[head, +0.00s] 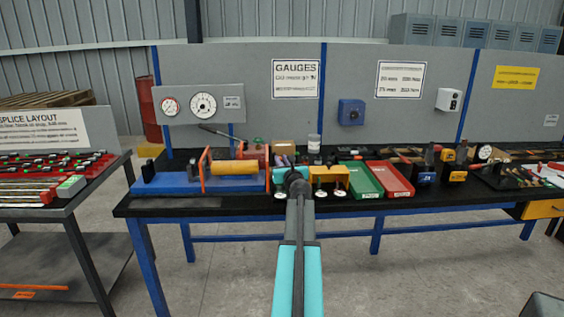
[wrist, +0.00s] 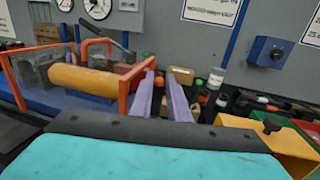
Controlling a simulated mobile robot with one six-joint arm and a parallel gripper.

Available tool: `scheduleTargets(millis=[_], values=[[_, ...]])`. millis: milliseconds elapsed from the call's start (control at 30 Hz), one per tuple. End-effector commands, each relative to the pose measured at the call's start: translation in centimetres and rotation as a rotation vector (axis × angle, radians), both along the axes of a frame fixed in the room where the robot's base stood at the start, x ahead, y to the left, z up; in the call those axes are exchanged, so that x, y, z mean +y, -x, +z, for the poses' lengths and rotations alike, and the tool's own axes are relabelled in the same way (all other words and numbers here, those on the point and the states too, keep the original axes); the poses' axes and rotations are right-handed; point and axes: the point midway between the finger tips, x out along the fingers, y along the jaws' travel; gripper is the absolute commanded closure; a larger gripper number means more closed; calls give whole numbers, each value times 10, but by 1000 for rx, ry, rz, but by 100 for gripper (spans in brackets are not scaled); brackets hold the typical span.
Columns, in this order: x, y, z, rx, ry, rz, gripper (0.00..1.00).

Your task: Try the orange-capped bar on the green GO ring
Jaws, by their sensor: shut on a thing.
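My gripper (wrist: 166,76) reaches over the bench with two purple fingers close together, a narrow gap between them. In the head view my gripper (head: 297,178) is mostly hidden behind my own arm, above the bench's middle. Small orange-topped items (wrist: 203,96) stand behind and right of the fingers; I cannot tell whether one is the orange-capped bar. I cannot pick out the green GO ring in either view.
A yellow cylinder (head: 234,168) in an orange frame lies left of my gripper. A yellow stand (head: 323,175), a green tray (head: 361,180) and a red tray (head: 390,180) are to the right. A grey panel (head: 259,72) with gauges stands behind the black bench (head: 440,192).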

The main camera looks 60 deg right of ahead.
Motion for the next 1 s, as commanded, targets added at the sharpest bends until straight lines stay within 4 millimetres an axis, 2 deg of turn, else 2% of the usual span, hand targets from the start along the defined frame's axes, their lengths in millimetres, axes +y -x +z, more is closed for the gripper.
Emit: scheduleTargets(millis=[1000], values=[[0,0,-20,-1,1,0,100]])
